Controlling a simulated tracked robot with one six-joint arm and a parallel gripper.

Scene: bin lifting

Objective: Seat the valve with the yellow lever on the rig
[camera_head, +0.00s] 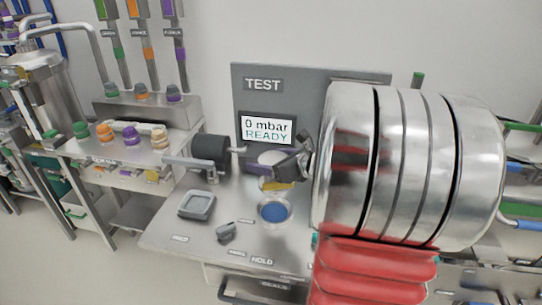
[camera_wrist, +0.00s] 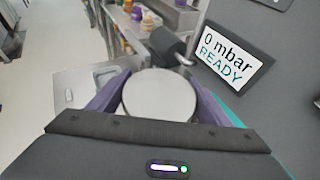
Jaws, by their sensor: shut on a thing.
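My gripper (camera_head: 280,168) is shut on the valve, whose yellow lever (camera_head: 278,186) shows below the dark fingers. In the wrist view the valve's pale round top (camera_wrist: 158,95) sits between the two purple fingers of my gripper (camera_wrist: 160,90). The lever is hidden there. The rig has a grey TEST panel (camera_head: 300,80) with a screen (camera_head: 267,131) reading 0 mbar READY. A round ring with a blue centre (camera_head: 273,210) lies on its bench, just below the valve in the head view. The valve appears above the bench; I cannot tell the gap.
A dark cylinder with a metal clamp arm (camera_head: 209,150) stands left of the valve. A grey square tray (camera_head: 197,205) and a small grey part (camera_head: 227,232) lie on the bench. A shelf with several coloured-cap parts (camera_head: 130,136) is further left. My arm hides the bench's right side.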

